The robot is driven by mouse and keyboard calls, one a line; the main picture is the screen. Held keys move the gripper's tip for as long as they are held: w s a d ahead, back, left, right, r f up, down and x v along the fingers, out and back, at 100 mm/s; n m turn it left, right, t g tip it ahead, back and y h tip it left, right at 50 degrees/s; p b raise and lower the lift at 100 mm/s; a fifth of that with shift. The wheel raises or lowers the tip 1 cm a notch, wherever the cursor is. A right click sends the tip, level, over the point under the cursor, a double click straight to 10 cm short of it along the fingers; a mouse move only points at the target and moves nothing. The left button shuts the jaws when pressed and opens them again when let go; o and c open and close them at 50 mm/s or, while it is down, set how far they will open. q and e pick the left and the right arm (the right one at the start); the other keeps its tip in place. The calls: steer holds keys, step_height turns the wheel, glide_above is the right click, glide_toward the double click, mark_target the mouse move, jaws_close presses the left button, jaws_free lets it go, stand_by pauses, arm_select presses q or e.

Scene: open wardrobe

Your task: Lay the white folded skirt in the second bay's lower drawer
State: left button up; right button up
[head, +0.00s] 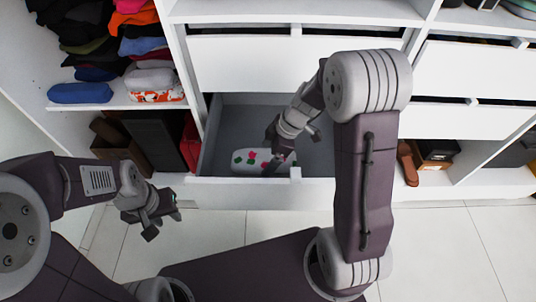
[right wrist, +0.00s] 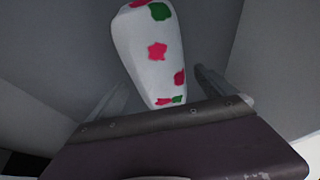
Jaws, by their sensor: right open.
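The white folded skirt (head: 250,160), with pink and green flower spots, lies on the floor of the pulled-out lower drawer (head: 262,191). My right gripper (head: 280,153) reaches down into the drawer at the skirt's right end and partly covers it. In the right wrist view the skirt (right wrist: 155,50) shows ahead of the open fingers (right wrist: 160,95), its near end between them. I cannot tell whether the fingers touch it. My left gripper (head: 158,216) hangs over the floor at the left, away from the drawer; its jaw state is unclear.
The upper drawer (head: 240,64) above is shut. Folded clothes (head: 80,93) fill the left shelf, with dark boxes (head: 150,135) and a red item (head: 190,142) below. Brown shoes (head: 408,165) and a box (head: 435,152) stand right of the drawer. The tiled floor in front is clear.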

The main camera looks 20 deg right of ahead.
step_height(320, 180, up, 8)
steer(key=p, duration=0.5)
steer(key=shift+r+p, duration=0.25)
steer(key=shift+p, duration=0.05)
steer(key=shift+f, duration=0.1)
